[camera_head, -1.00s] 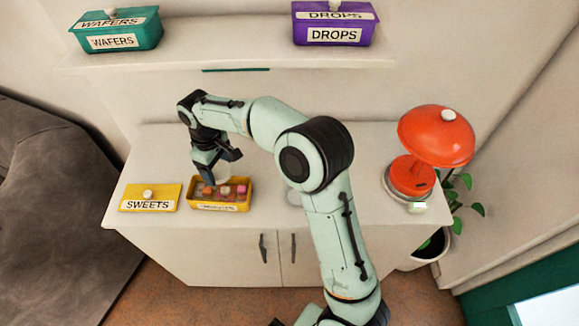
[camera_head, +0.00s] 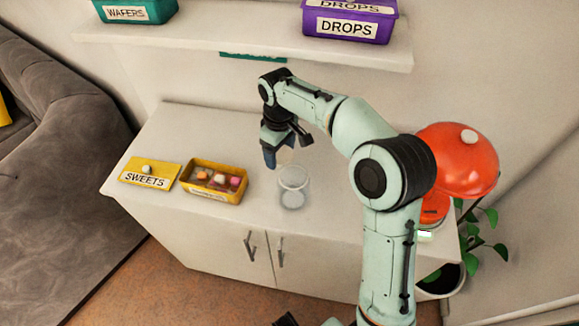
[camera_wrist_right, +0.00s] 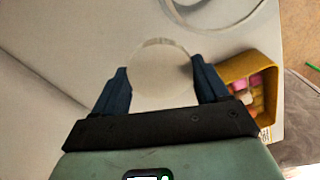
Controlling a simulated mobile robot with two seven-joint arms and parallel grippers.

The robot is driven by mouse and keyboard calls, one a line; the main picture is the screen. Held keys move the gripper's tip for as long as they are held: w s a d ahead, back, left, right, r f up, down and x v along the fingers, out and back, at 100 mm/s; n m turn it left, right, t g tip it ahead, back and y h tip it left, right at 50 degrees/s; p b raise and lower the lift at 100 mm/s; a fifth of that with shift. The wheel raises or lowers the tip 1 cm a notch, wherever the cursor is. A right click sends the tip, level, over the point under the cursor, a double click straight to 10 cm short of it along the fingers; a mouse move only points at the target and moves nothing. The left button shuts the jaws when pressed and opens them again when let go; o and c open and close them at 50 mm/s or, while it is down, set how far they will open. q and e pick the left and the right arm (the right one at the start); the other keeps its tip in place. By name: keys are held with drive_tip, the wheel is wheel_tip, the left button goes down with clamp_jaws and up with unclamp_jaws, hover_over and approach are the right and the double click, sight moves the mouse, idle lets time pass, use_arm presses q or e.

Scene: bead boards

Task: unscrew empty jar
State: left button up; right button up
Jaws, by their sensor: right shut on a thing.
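A clear glass jar (camera_head: 293,190) stands upright on the white cabinet top, with its mouth uncovered. Part of its round outline shows at the top of the wrist view (camera_wrist_right: 215,14). My right gripper (camera_head: 283,157) is shut on a pale, see-through round lid (camera_wrist_right: 163,75), held edge-on between its two dark fingers. The lid is faint in the head view, just behind and above the jar, apart from it as far as I can tell. My left gripper is not in view.
An open yellow box of sweets (camera_head: 228,194) stands left of the jar, its SWEETS lid (camera_head: 150,172) beside it. A red lamp (camera_head: 460,158) is at the right. A shelf (camera_head: 250,42) with the WAFERS (camera_head: 136,11) and DROPS (camera_head: 348,22) boxes runs above.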

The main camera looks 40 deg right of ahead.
sight(278, 173)
drive_tip(key=shift+a+f, duration=0.15)
drive_tip(key=shift+f, duration=0.7)
drive_tip(key=shift+w+a+b, duration=0.2)
drive_tip(key=shift+a+b, duration=0.1)
drive_tip(key=shift+b, duration=0.05)
drive_tip(key=shift+a+f, duration=0.15)
drive_tip(key=shift+f, duration=0.1)
drive_tip(key=f+b, duration=0.3)
drive_tip(key=shift+d+f+b, duration=0.25)
drive_tip(key=shift+b, duration=0.05)
drive_tip(key=shift+a+f+b, duration=0.15)
drive_tip(key=shift+f+b, duration=0.25)
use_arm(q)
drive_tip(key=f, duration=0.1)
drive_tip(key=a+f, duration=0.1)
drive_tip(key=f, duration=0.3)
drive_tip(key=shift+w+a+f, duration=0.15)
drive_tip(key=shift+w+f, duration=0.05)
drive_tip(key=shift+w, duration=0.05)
use_arm(e)
drive_tip(key=shift+r, duration=0.1)
